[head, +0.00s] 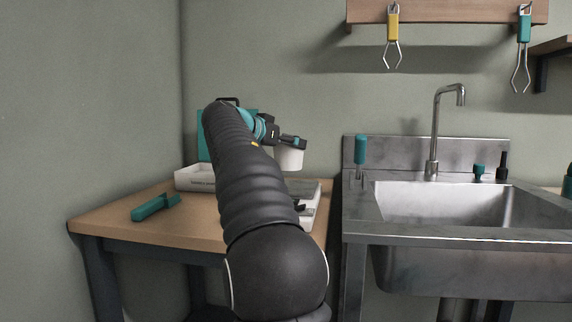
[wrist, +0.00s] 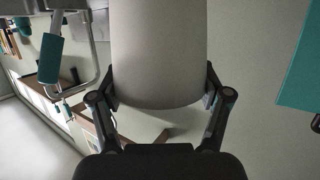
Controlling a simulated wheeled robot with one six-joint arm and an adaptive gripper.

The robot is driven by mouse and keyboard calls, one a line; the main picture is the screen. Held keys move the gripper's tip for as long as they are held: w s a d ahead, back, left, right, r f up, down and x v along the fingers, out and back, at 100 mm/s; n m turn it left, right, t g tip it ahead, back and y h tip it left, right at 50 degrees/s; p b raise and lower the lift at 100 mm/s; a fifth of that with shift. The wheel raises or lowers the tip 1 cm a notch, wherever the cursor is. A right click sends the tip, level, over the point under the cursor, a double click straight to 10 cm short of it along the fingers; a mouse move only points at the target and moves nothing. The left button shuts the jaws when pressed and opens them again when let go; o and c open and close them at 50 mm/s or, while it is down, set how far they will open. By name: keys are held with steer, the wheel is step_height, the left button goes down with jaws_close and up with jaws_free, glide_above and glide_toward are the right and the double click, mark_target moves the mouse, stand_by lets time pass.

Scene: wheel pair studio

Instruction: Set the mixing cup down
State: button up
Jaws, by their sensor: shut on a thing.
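The mixing cup (head: 289,158) is a plain white cup held above the wooden table (head: 118,215), near the table's right side. In the wrist view the cup (wrist: 160,50) fills the upper middle, pale grey in this light. My gripper (wrist: 160,100) has its two black fingers closed on either side of the cup. In the head view my gripper (head: 290,143) shows just at the top of the cup. My own arm covers part of the table, and whatever lies directly below the cup is partly hidden.
A white tray (head: 195,178) stands at the table's back. A teal-handled tool (head: 155,208) lies at the front left. A white flat device (head: 311,200) is partly hidden behind my arm. A metal sink (head: 450,205) with a faucet (head: 434,130) stands right. The table's left part has bare room.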

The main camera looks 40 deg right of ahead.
mark_target(279, 156)
steer(key=shift+w+a+f, duration=0.1)
steer(key=shift+a+f, duration=0.05)
steer(key=shift+a, duration=0.1)
steer(key=shift+f+b, duration=0.65)
steer(key=shift+f, duration=1.3)
steer(key=shift+f, duration=0.2)
steer(key=o, duration=1.2)
steer(key=shift+r, duration=0.1)
steer(key=shift+r, duration=0.15)
steer(key=v, duration=1.2)
